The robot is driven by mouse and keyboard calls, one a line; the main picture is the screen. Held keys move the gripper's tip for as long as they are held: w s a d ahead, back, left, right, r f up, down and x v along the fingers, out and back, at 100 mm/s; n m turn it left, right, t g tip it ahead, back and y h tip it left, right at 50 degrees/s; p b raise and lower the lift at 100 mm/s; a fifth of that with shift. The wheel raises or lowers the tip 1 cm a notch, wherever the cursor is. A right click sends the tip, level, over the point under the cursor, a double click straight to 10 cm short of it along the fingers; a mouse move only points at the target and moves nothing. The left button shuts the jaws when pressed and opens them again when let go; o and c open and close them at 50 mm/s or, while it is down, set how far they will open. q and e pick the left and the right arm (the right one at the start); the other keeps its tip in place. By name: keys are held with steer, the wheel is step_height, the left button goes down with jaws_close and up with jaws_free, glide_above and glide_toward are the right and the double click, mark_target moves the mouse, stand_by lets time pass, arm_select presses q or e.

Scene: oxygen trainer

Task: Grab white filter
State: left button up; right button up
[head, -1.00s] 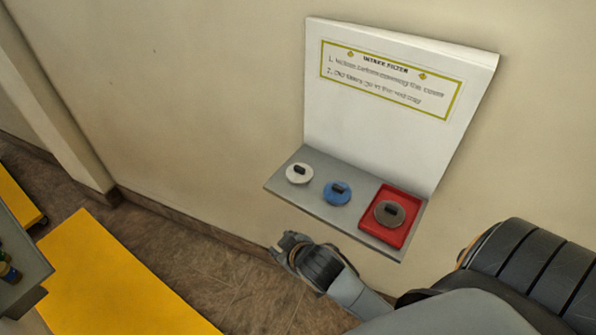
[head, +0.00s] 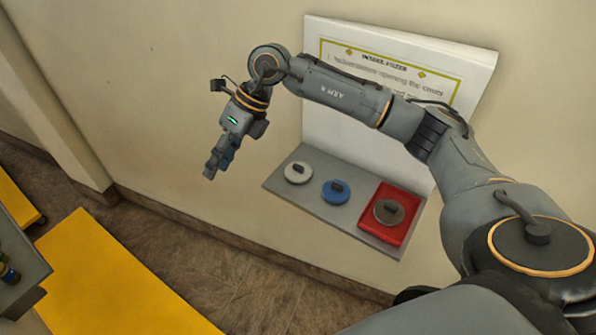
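The white filter (head: 298,172) is a round disc with a dark knob. It lies at the left end of a grey wall shelf (head: 279,186). My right gripper (head: 212,170) hangs in the air to the left of the shelf in the picture, pointing down, apart from the white filter. Its fingers show small and nearly edge-on, so I cannot tell whether it is open or shut. No filter shows in it. My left gripper is not in view.
A blue filter (head: 335,192) sits beside the white one. A red tray (head: 397,230) holds a brown-grey filter (head: 388,212). A white sign panel (head: 330,120) stands behind the shelf, partly covered by my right arm. A yellow platform (head: 110,285) is at lower left.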

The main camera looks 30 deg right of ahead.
steer(key=w+d+h, duration=0.1)
steer(key=d+h, duration=0.2)
steer(key=d, duration=0.5)
steer(key=m+h+p, duration=0.2)
steer(key=h, duration=0.2)
glide_above(295, 164)
steer(key=shift+g, duration=0.4)
step_height(295, 164, down, 5)
steer(key=shift+r, duration=0.1)
step_height(295, 164, down, 5)
steer(key=p, duration=0.3)
steer(key=shift+r, duration=0.1)
steer(key=shift+f, duration=0.35)
jaws_close()
